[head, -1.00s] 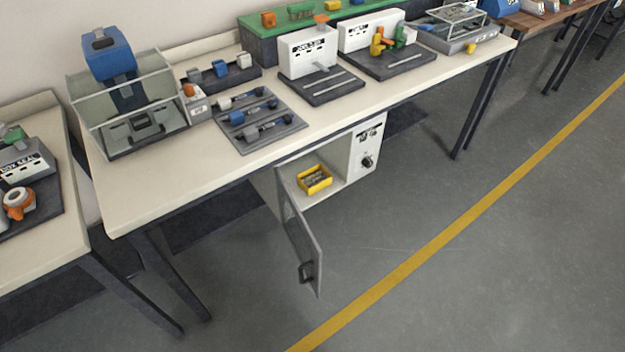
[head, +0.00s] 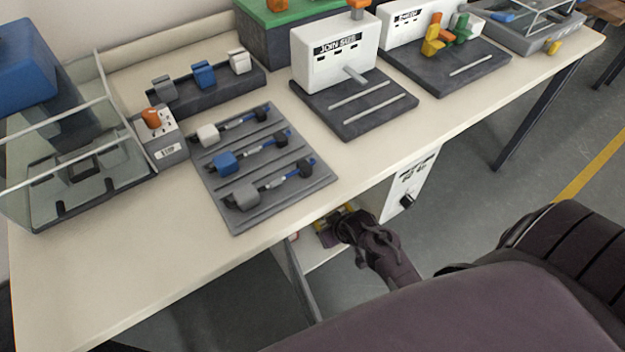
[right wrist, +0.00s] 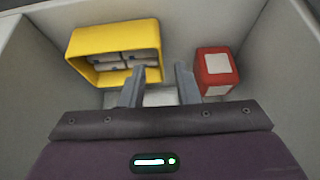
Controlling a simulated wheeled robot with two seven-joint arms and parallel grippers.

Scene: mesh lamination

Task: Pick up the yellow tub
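The yellow tub (right wrist: 84,44) stands in the cabinet under the workbench, at the upper left of the right wrist view, with several grey pieces (right wrist: 125,60) in it. In the head view only a small yellow part of it (head: 320,223) shows beside my right gripper (head: 335,228). In the right wrist view my right gripper (right wrist: 160,72) is open, its fingers apart with nothing between them. The left finger in the picture overlaps the tub's lower right part; I cannot tell whether they touch. My left gripper is not in view.
A red box with white labels (right wrist: 214,70) stands right of the fingers in the cabinet. Pale cabinet walls (right wrist: 285,50) close in on both sides. The open door (head: 302,280) hangs at the front left. The bench top (head: 130,270) lies above, with fixtures on it.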

